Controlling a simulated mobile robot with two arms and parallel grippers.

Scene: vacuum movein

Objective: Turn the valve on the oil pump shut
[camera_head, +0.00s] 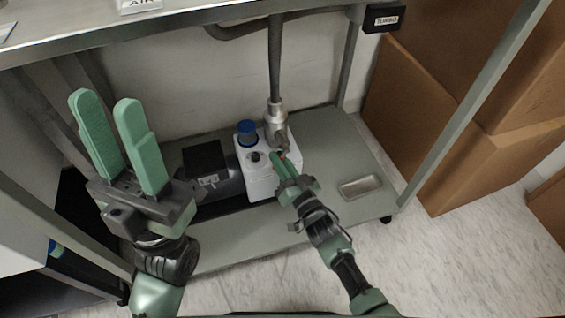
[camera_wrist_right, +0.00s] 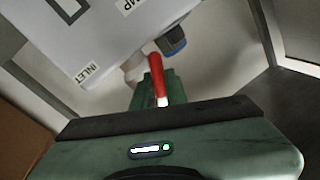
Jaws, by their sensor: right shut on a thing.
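The oil pump, a white block (camera_head: 257,183) with a dark motor (camera_head: 217,173) and a blue cap (camera_head: 246,127), sits on the cart's lower shelf. A grey metal fitting (camera_head: 276,117) joins a vertical pipe above the pump's right side. My right gripper (camera_head: 281,160) is at this fitting, shut on the red valve handle. The handle (camera_wrist_right: 158,80) shows clearly between the green fingers in the right wrist view; in the head view it is mostly hidden by them. My left gripper (camera_head: 105,100) is open and empty, raised at the left, away from the pump.
The lower shelf (camera_head: 335,150) holds a small metal tray (camera_head: 361,186) right of the pump. The cart's top edge and posts (camera_head: 470,110) frame the space. Cardboard boxes (camera_head: 440,140) stand at the right. A small box labelled TURBO (camera_head: 384,18) hangs under the top.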

